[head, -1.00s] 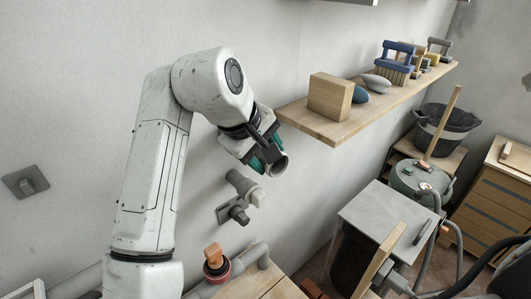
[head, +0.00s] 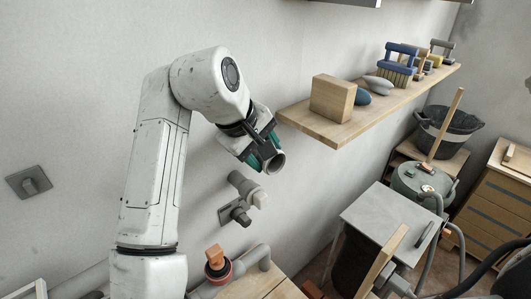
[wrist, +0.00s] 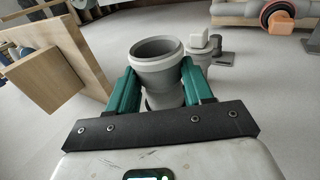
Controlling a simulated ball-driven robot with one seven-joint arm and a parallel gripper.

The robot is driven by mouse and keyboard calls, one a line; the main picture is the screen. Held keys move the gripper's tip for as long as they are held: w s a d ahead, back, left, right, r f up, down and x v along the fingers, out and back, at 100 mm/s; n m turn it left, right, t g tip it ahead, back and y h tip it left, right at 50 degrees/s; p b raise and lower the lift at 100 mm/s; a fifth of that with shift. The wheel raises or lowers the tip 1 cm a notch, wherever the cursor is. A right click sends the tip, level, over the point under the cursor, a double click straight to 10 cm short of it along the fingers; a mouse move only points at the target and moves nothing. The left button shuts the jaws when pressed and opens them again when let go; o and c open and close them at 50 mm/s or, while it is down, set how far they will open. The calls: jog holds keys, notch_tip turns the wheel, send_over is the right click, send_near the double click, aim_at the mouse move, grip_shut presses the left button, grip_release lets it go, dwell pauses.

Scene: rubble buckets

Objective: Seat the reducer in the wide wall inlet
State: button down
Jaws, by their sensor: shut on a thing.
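The reducer is a grey, open-ended pipe piece (head: 277,162). My gripper (head: 264,155) with green fingers is shut on it, holding it in the air near the wall. In the wrist view the reducer (wrist: 157,52) sits between both fingers (wrist: 158,82), its open wide mouth showing; its lower part is partly hidden. A grey wall pipe (head: 240,181) sticks out below the gripper, with a cream block-like piece (head: 258,199) at its outer end. Beside it is a grey fitting on a square plate (head: 237,213). I cannot tell for sure which is the wide inlet. The reducer is apart from both.
A wooden shelf (head: 318,127) with a wooden block (head: 333,98) and brushes juts out right of the gripper. Below is a bench with a grey pipe and an orange-handled red fitting (head: 216,264). A square wall plate (head: 29,182) is at far left.

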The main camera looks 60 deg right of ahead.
jog(key=shift+w, duration=0.15)
jog(key=shift+c, duration=1.8)
grip_release()
jog(key=shift+r, duration=0.1)
jog(key=b+v, duration=0.2)
jog(key=v, duration=0.8)
jog(key=shift+a+r, duration=0.2)
jog(key=shift+r, duration=0.05)
